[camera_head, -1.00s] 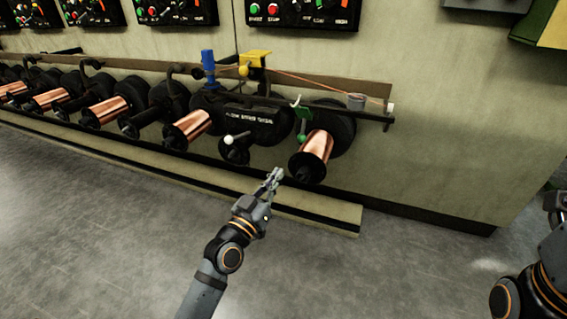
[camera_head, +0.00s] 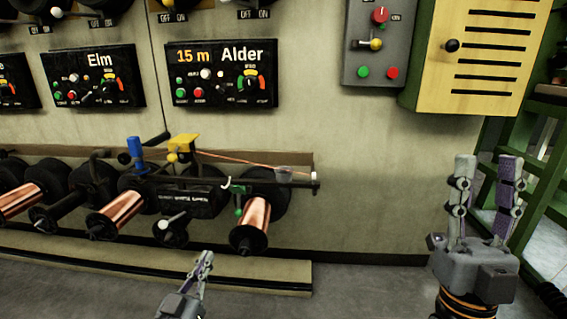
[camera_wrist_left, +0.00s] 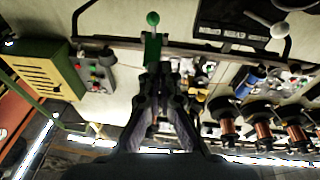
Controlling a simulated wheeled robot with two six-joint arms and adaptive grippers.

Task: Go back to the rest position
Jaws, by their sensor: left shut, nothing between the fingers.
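My left gripper (camera_head: 206,262) is shut and empty at the bottom of the head view. It is in front of and below the spool row, apart from the nearest copper spool (camera_head: 251,222). In the left wrist view the left gripper's fingers (camera_wrist_left: 163,75) are together, with a green lever (camera_wrist_left: 152,45) beyond their tips. My right gripper (camera_head: 487,168) stands upright at the right of the head view, its two fingers spread apart with nothing between them.
Several copper spools line the wall above a low ledge (camera_head: 290,275). Panels marked Elm (camera_head: 93,78) and Alder (camera_head: 222,75) hang above. A yellow cabinet (camera_head: 475,50) and green frame are at right. The wall between spools and right gripper is clear.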

